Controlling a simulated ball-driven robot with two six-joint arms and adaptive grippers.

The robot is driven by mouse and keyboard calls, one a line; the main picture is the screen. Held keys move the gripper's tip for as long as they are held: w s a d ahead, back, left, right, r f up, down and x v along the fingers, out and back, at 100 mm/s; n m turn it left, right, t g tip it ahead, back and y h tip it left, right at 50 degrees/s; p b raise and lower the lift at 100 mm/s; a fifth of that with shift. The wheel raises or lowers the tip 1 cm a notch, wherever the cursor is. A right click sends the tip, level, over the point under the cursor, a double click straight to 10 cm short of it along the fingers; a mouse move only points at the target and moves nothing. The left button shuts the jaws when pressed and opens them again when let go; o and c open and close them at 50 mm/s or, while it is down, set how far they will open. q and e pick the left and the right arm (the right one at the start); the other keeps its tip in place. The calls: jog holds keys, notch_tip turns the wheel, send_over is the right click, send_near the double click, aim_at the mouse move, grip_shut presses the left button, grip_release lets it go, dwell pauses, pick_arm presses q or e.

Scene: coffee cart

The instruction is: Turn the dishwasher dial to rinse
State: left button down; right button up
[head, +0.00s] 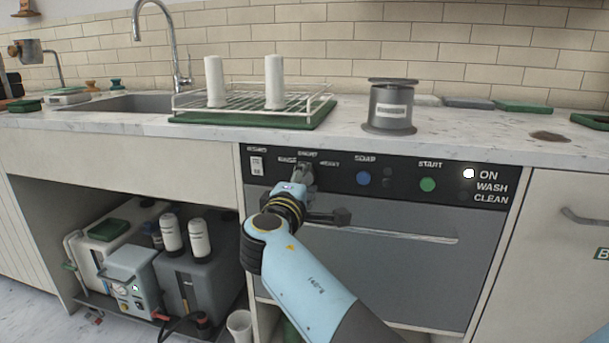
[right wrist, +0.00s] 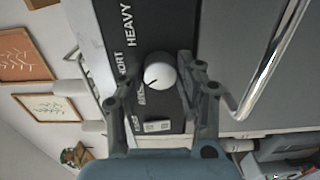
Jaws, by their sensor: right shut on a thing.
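The dishwasher (head: 375,235) has a dark control panel with labels for rinse, short and heavy above its dial. In the right wrist view the dial (right wrist: 160,76) is a round white knob. The dark mark on its face points down-left, toward the partly covered rinse label (right wrist: 140,93). My right gripper (head: 301,172) is at the panel; in the right wrist view its two fingers (right wrist: 162,80) are shut on the dial, one on each side. In the head view the gripper hides the dial. My left gripper is not in view.
The panel also has a white rocker switch (head: 257,165), a blue soap button (head: 363,178), a green start button (head: 428,184) and a lit "ON" lamp (head: 469,173). The door handle bar (head: 385,235) runs below. A wire rack (head: 245,103) stands on the counter above.

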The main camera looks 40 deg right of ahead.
jog(key=n+p, duration=0.1)
jog(key=n, duration=0.1)
jog(key=shift+r+n, duration=0.1)
jog(key=shift+n, duration=0.2)
jog(key=shift+n+p, duration=0.35)
jog(key=shift+n, duration=0.35)
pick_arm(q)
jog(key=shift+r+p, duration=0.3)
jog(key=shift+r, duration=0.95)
pick_arm(e)
jog(key=shift+n, duration=0.7)
jog(key=shift+f, duration=0.2)
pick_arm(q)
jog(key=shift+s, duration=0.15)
